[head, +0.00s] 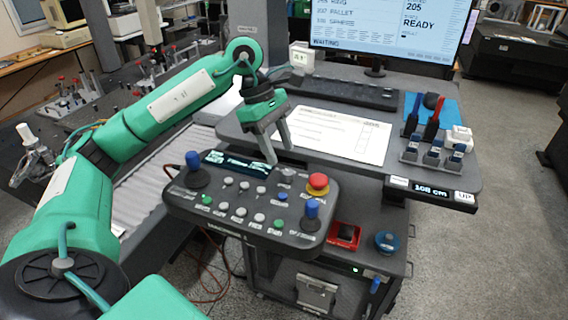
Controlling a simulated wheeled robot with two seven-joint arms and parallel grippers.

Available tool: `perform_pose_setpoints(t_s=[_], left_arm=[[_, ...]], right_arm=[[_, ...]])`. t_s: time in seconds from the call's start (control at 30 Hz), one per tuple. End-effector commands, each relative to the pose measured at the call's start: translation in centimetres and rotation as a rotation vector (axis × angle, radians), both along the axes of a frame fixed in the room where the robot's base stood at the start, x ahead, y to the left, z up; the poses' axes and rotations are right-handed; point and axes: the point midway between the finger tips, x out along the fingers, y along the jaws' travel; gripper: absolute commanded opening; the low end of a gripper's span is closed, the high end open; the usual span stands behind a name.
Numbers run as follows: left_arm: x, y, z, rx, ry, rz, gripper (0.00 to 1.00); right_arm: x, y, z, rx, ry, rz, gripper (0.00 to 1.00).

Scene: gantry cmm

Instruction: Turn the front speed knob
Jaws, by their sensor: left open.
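A dark control box (240,210) with rounded ends sits in front of the desk. It carries a small display, several push buttons, a red emergency button (318,183) and blue-topped joysticks at its left and right ends. A grey round knob (286,174) sits near its back edge, left of the red button; I cannot tell from its label whether it is the speed knob. My left gripper (278,156) is open and empty, its fingers pointing down just above and behind this knob. The fingertips appear apart from the knob. My right gripper is not in view.
A desk holds a paper sheet (335,135), a keyboard (345,92), a monitor (400,25) and a rack (432,155) of small blue-topped parts. A red item (344,236) and a blue round item (387,241) lie on the lower cabinet. Open floor lies at right.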

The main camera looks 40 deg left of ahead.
Motion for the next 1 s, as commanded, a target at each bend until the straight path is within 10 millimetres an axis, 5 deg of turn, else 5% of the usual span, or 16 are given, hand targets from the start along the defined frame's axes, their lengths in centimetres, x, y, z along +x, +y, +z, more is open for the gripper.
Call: perform_pose_setpoints(t_s=[0.4,1.0], left_arm=[[-0.1,2.9,7.0,0.000,-0.002,0.001,0.47],[-0.2,3.3,7.9,0.000,0.001,0.000,0.47]], right_arm=[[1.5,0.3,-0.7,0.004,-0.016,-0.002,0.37],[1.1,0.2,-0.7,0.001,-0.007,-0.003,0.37]])
